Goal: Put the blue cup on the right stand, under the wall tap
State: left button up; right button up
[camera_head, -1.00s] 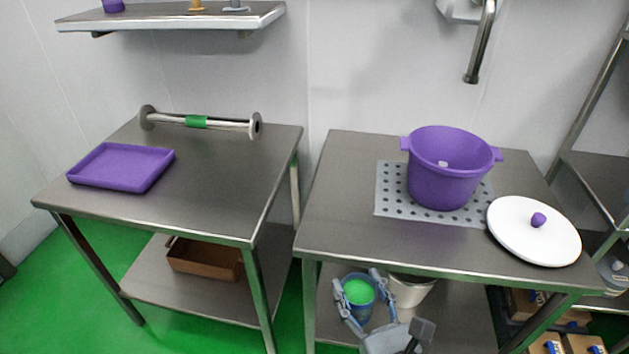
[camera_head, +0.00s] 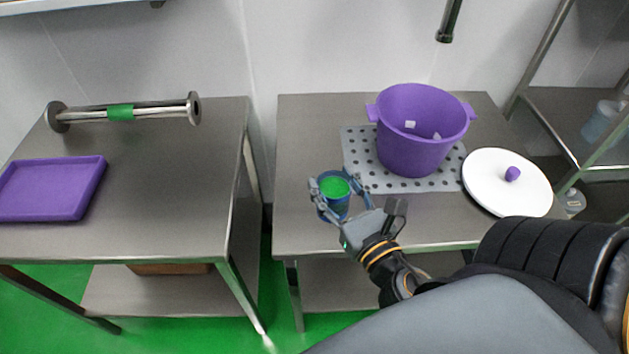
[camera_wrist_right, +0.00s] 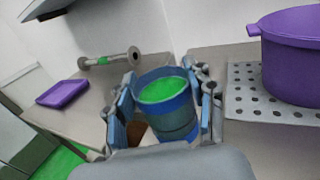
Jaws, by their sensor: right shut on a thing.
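The blue cup (camera_head: 334,204) with green inside is upright between the fingers of my right gripper (camera_head: 340,198), which is shut on it. In the head view it shows over the left part of the right table; whether it touches the top I cannot tell. The right wrist view also shows the cup (camera_wrist_right: 168,112) between the fingers. The wall tap (camera_head: 449,20) hangs at the top of the head view, above and behind a purple pot (camera_head: 412,150). The pot is on a grey perforated mat (camera_head: 358,160), the only stand-like piece I see there. My left gripper is not in view.
A white lid (camera_head: 490,190) with a purple knob lies right of the pot. The left table holds a purple tray (camera_head: 50,190) and a metal roller (camera_head: 150,110) with a green band. A gap separates the tables. The right table's front left is clear.

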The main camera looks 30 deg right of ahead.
aim_at(329, 179)
jog(key=w, duration=0.1)
jog(key=w+f, duration=0.1)
jog(key=w, duration=0.1)
jog(key=w+d, duration=0.1)
jog(key=shift+w+f+p, duration=0.25)
jog(key=shift+p, duration=0.15)
pick_arm(q)
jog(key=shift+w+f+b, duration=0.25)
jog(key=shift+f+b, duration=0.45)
jog(key=shift+b, duration=0.05)
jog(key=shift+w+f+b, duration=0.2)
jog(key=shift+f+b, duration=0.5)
jog(key=shift+b, duration=0.05)
pick_arm(e)
jog(key=shift+w+d+f, duration=0.15)
jog(key=shift+w+f, duration=0.6)
jog(key=shift+f, duration=0.8)
jog(key=shift+w+d+f, duration=0.1)
jog(key=shift+w+f, duration=0.7)
jog(key=shift+f, duration=0.75)
jog(key=shift+w+d+f, duration=0.15)
jog(key=shift+w+f, duration=0.6)
jog(key=shift+f, duration=0.8)
jog(key=shift+f, duration=0.2)
jog(key=o, duration=1.5)
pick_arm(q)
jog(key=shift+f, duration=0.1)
pick_arm(e)
jog(key=shift+r, duration=0.15)
